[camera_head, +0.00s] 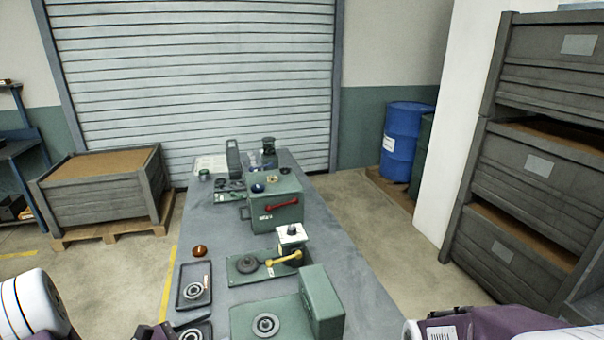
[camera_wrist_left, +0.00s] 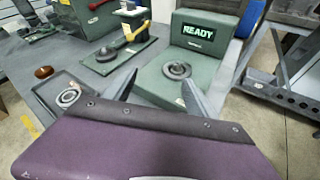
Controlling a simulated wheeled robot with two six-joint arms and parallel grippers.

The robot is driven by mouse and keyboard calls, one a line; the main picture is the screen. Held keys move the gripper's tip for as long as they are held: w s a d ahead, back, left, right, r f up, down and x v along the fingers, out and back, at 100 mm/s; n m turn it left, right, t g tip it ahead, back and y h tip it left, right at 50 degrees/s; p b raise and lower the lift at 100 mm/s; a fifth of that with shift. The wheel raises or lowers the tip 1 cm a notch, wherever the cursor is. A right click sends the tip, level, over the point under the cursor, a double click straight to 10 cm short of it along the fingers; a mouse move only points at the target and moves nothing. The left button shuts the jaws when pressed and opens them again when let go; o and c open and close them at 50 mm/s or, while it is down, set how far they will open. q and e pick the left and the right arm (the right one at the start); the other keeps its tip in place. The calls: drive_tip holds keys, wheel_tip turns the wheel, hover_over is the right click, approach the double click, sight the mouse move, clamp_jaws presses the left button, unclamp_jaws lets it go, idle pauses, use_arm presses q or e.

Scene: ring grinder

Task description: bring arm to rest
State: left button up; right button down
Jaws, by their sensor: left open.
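My left gripper (camera_wrist_left: 158,93) is open in the left wrist view, with its two dark fingers apart and nothing between them. It is above the near end of the grey table (camera_head: 345,258). Beyond the fingers are a green device (camera_wrist_left: 205,45) whose screen reads READY and a grey ring part (camera_wrist_left: 176,69) on its base. In the head view, only a small part of this gripper shows at the bottom edge, by the near tray. Purple and white parts of my right arm show at the bottom right; its fingers are out of view.
A black tray (camera_head: 180,299) with a ring part (camera_head: 193,291) lies at the table's left side, near an amber piece (camera_head: 200,251). A green fixture with a yellow lever (camera_head: 284,258) and a green box with a red handle (camera_head: 281,206) stand farther back. Shelved crates (camera_head: 541,170) stand right.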

use_arm(q)
drive_tip(key=s+d+r+m+g+h, duration=0.1)
drive_tip(key=s+d+m+g+h, duration=0.35)
drive_tip(key=d, duration=0.75)
drive_tip(key=s+d+f+m+g+y, duration=0.2)
drive_tip(key=s+d+m+g+y, duration=0.3)
drive_tip(key=s+m+g, duration=0.6)
drive_tip(key=w+a+f+m+t+y, duration=0.1)
drive_tip(key=w+a+m+t+y, duration=0.1)
drive_tip(key=a+m+t+y, duration=0.1)
drive_tip(key=w+a+f+m+t+y, duration=0.1)
drive_tip(key=w+a+m+t+y, duration=0.1)
drive_tip(key=a+m+y, duration=0.3)
drive_tip(key=a+m+t, duration=0.1)
drive_tip(key=a, duration=0.2)
drive_tip(key=shift+a+f+m, duration=0.25)
drive_tip(key=shift+a+m, duration=0.1)
drive_tip(key=shift+a, duration=0.05)
drive_tip(key=shift+a, duration=0.1)
